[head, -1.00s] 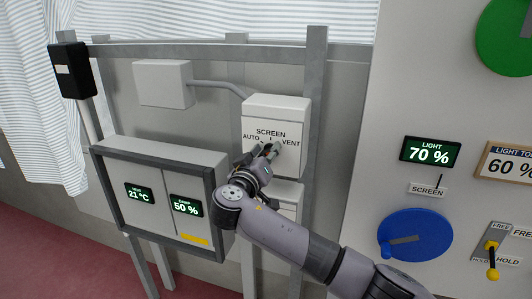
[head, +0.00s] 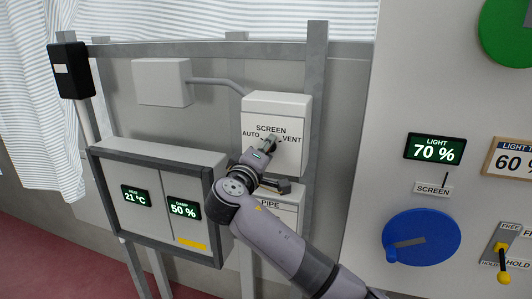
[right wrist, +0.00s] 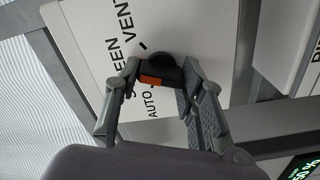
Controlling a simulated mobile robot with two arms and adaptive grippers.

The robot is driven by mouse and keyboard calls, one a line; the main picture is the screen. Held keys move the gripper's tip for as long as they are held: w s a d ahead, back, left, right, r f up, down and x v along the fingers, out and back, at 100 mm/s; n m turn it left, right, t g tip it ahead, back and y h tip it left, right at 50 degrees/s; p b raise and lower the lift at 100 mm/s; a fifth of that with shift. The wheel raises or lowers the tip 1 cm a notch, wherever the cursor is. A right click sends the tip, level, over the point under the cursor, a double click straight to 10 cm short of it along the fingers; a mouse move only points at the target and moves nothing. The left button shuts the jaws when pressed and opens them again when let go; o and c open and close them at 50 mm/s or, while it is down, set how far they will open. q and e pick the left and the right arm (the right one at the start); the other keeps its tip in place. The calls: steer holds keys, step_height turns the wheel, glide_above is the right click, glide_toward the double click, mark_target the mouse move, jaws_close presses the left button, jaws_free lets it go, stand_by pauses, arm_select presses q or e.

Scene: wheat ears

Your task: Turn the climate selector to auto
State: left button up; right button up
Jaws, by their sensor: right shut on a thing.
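A white box marked SCREEN, AUTO and VENT (head: 289,105) is fixed to the grey frame. AUTO is on the left of its face and VENT on the right. Its dark selector knob (right wrist: 163,63), with an orange mark on the handle, shows in the right wrist view. My right gripper (right wrist: 155,78) is shut on this handle, with a finger on each side. In the head view the gripper (head: 268,148) is at the box face and partly hides the knob. I cannot tell exactly which position the pointer is at. My left gripper is not in view.
A box marked PIPE (head: 287,214) is just below, partly behind my arm. A cabinet with green displays (head: 150,195) stands to the left. A panel on the right carries a blue dial (head: 420,256) and a yellow-knobbed lever (head: 503,277).

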steer(key=n+p, duration=0.1)
steer(key=n, duration=0.3)
steer(key=shift+n, duration=0.4)
steer(key=n+p, duration=0.3)
steer(key=n, duration=0.2)
steer(key=shift+f, duration=0.15)
steer(key=n, duration=0.3)
steer(key=shift+f+p, duration=0.1)
steer(key=shift+p, duration=0.2)
steer(key=shift+f+n, duration=0.15)
steer(key=shift+n, duration=1.75)
steer(key=shift+f, duration=0.1)
steer(key=o, duration=1.1)
steer(key=shift+o, duration=0.2)
